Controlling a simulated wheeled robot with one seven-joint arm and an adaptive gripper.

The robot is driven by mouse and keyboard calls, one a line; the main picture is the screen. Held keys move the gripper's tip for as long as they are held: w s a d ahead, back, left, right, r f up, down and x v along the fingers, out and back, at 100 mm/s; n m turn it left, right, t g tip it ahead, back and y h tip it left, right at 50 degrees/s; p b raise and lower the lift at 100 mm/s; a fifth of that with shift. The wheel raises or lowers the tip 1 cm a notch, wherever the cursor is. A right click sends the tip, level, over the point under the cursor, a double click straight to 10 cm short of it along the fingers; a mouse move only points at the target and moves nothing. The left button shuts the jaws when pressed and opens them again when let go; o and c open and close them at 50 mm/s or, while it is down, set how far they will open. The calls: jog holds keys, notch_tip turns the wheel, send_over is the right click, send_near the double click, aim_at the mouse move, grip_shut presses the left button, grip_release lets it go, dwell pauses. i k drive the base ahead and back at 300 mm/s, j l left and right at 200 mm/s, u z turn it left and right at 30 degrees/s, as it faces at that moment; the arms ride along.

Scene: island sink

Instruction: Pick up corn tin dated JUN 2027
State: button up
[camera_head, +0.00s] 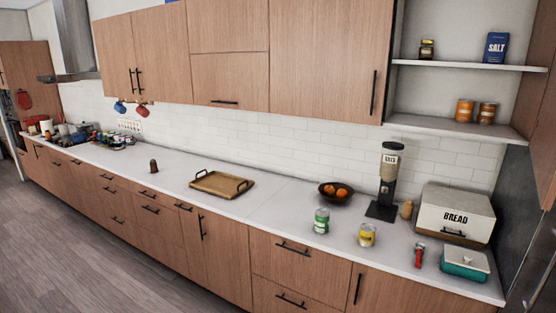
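A yellow tin (367,236) stands upright on the white counter near its front edge, at the right. A green and white tin (321,221) stands upright to its left, a short gap apart. Two orange tins, one at the left (464,111) and one at the right (487,113), stand on the lower wall shelf. The labels and any dates are too small to read, so I cannot tell which tin is the corn tin dated JUN 2027. My gripper is not in view.
The counter (275,211) holds a dark fruit bowl (334,198), a dispenser (388,180), a bread box (455,215), a teal container (465,264), a red-handled item (419,256) and a wooden tray (215,185). Wall cupboards (330,60) hang above. Grey floor (90,250) is clear.

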aim_at(367, 232)
jog(key=k+l+z, duration=0.1)
jog(key=l+z, duration=0.15)
jog(key=l, duration=0.7)
jog(key=l+z, duration=0.25)
jog(key=l, duration=0.7)
jog(key=i+j+u, duration=0.2)
jog(key=i+u, duration=0.2)
jog(key=i+j+u, duration=0.1)
jog(key=i+u, duration=0.3)
jog(key=i+z, duration=0.35)
jog(key=i+j+z, duration=0.1)
jog(key=i+z, duration=0.2)
jog(key=i, duration=0.15)
